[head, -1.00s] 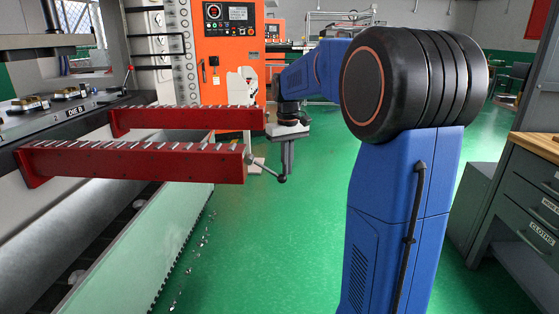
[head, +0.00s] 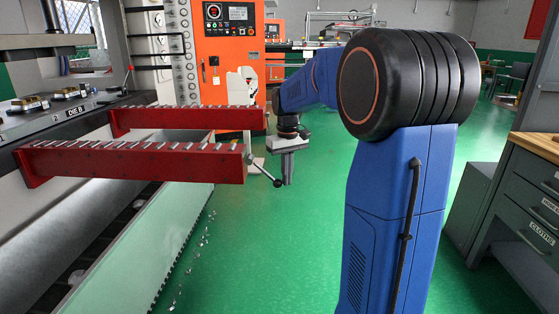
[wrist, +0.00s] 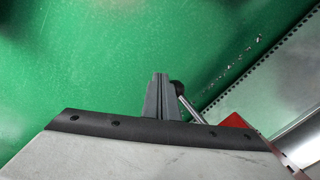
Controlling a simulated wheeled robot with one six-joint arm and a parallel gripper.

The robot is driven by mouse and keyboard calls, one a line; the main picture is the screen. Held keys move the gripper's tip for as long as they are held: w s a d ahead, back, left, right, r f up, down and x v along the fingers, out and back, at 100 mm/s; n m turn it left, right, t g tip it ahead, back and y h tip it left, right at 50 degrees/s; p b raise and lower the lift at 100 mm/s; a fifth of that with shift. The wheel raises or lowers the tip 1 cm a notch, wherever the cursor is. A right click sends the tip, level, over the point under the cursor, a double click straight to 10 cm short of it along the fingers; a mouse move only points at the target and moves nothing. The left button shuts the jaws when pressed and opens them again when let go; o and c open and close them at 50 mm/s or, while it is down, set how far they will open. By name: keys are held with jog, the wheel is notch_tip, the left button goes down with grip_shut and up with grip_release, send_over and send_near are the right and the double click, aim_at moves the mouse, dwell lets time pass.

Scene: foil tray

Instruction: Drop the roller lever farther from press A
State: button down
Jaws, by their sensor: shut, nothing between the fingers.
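The near red roller arm (head: 140,162) reaches right from the press bed. A metal lever (head: 264,170) with a dark ball knob slants down to the right from its end. The far red roller arm (head: 185,118) runs behind it; I cannot make out a lever there. My gripper (head: 288,180) points down just right of the near lever, its fingers closed and empty. In the wrist view, the closed fingers (wrist: 161,90) are beside the lever (wrist: 192,109) and its black knob; I cannot tell if they touch. The red arm end (wrist: 234,121) shows there too.
A plate on the press bed reads DIE B (head: 83,110). An orange machine cabinet (head: 228,70) stands behind. A grey drawer cabinet (head: 520,205) is at the right. Green floor (head: 265,260) lies open in front, with metal scraps on it near the bed.

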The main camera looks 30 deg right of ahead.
jog(key=shift+f, duration=0.25)
notch_tip(320, 180, up, 16)
jog(key=shift+f, duration=0.25)
dwell(1.5)
dwell(0.4)
jog(key=s+a+f+t, duration=0.1)
jog(key=s+a+f, duration=0.2)
jog(key=s+a, duration=0.35)
jog(key=s+a+f+t, duration=0.15)
jog(key=s+a, duration=0.25)
jog(key=s, duration=0.5)
jog(key=s+a+f+t, duration=0.1)
jog(key=s+a+f, duration=0.1)
jog(key=s+f, duration=0.5)
jog(key=s+a+f+t, duration=0.1)
jog(key=s+a+f, duration=0.2)
jog(key=s+f, duration=0.4)
jog(key=shift+s+a+n, duration=0.15)
jog(key=shift+s+n, duration=0.2)
jog(key=shift+n, duration=0.05)
